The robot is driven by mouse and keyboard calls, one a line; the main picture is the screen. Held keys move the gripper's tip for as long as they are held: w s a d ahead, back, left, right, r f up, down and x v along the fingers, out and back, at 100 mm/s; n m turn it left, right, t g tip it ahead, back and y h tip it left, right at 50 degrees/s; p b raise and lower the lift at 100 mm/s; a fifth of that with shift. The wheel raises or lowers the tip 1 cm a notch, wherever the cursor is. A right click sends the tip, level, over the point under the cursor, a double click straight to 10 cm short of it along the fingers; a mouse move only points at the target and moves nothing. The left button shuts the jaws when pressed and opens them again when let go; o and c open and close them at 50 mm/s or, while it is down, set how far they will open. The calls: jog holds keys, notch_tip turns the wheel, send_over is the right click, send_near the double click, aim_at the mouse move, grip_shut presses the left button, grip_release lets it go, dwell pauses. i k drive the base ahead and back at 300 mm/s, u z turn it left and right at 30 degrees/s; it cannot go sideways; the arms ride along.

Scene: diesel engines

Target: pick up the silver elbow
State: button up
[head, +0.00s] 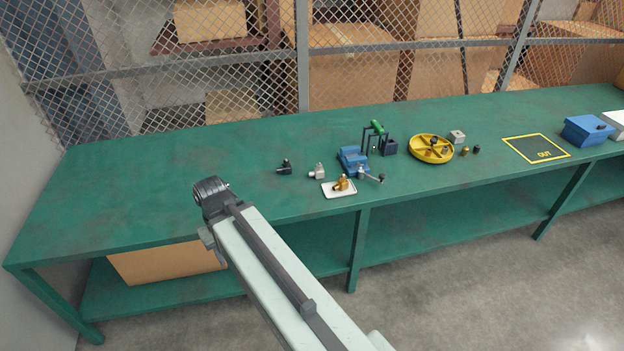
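A small silver elbow (319,171) lies on the green workbench (230,150), just behind a white tray (338,190). A brass elbow (342,183) sits on that tray. A black elbow (285,167) lies to the left of the silver one. My arm reaches up from the bottom of the head view and ends in a dark joint over the bench's front left part, left of the silver elbow and apart from it. No gripper fingers can be made out.
A blue vise (354,160) stands right of the silver elbow, with a green-handled rack (376,132) behind it. A yellow divided dish (432,149), an OUT square (536,149) and a blue box (587,130) are further right. The bench's left part is clear. Wire mesh stands behind.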

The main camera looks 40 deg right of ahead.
aim_at(318, 172)
jog(key=z, duration=0.1)
jog(key=i, duration=0.95)
jog(key=u, duration=0.05)
